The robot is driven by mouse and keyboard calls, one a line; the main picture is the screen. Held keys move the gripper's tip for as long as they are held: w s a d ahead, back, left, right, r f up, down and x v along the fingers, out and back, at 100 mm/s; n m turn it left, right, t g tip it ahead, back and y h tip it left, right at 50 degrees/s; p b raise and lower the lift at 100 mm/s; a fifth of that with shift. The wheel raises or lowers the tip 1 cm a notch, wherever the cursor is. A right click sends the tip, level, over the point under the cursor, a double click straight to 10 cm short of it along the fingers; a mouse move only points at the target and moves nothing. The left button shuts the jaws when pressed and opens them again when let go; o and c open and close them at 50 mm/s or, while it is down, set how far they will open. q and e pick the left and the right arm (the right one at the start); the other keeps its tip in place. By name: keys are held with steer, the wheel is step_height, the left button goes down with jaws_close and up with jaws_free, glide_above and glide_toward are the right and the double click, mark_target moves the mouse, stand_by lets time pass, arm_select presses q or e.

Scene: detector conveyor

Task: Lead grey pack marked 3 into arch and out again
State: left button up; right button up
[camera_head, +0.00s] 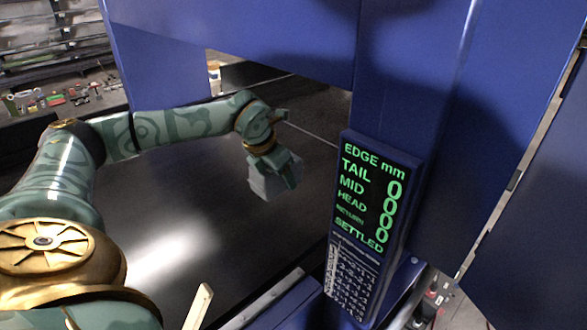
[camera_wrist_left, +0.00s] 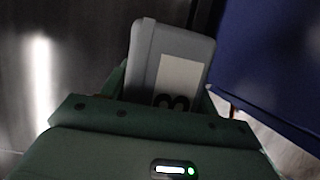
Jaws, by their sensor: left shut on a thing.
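The grey pack (camera_head: 268,187) is in my left gripper (camera_head: 280,178), over the dark conveyor belt (camera_head: 200,215) in front of the arch opening. In the left wrist view the pack (camera_wrist_left: 147,50) shows a white label with a dark mark that looks like a 3, partly hidden by the green gripper body. My left gripper (camera_wrist_left: 165,90) is shut on the pack. I cannot tell whether the pack touches the belt. The blue arch (camera_head: 240,35) spans the belt, with its opening behind the gripper. My right gripper is not in view.
A display panel (camera_head: 369,192) on the arch's right post reads "EDGE mm", with TAIL, MID and HEAD, zeros, and "SETTLED". A blue panel (camera_head: 540,190) stands at the right. Shelves and small items (camera_head: 65,97) lie beyond at left. The belt left of the pack is clear.

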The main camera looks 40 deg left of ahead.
arm_select(q)
steer(key=s+a+b, duration=0.2)
steer(key=s+b, duration=0.9)
steer(key=s, duration=1.2)
steer(key=shift+s+b, duration=0.35)
